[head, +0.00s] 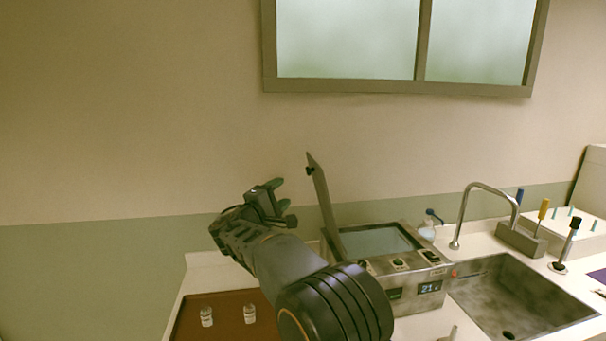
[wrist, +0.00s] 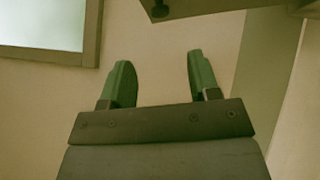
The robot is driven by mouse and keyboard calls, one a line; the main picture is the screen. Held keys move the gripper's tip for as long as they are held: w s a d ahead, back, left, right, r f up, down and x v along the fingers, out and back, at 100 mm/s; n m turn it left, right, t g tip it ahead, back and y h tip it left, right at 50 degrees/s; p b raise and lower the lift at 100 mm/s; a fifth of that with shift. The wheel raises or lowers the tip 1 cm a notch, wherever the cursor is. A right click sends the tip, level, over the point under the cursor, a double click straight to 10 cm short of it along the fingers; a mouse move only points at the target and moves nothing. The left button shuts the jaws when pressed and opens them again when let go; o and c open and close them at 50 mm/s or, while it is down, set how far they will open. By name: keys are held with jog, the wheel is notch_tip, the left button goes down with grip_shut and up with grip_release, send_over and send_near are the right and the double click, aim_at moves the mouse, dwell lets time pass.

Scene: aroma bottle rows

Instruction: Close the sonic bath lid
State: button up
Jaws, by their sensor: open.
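The sonic bath (head: 408,284) is a metal box with a display and knobs on its front, standing on the counter left of the sink. Its lid (head: 324,203) stands up steeply at the bath's left side, leaning a little left, so the basin (head: 378,241) is open. A small dark knob (head: 310,170) is near the lid's top. My gripper (head: 284,203) is open and empty, left of the raised lid and apart from it. In the wrist view the green fingers (wrist: 161,80) are spread with only wall between them. What looks like the lid's edge and knob (wrist: 159,11) shows at the top.
A brown tray (head: 188,322) with small white-capped bottles lies at the lower left, partly behind my arm. A sink (head: 515,295) with a tall faucet (head: 463,215) and a tool holder (head: 521,239) are to the right. A window (head: 350,40) is above; the wall area left of the lid is clear.

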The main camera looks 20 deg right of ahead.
jog(key=p+x, duration=0.5)
jog(key=x, duration=0.7)
jog(key=shift+d, duration=0.2)
jog(key=shift+w, duration=0.15)
grip_shut()
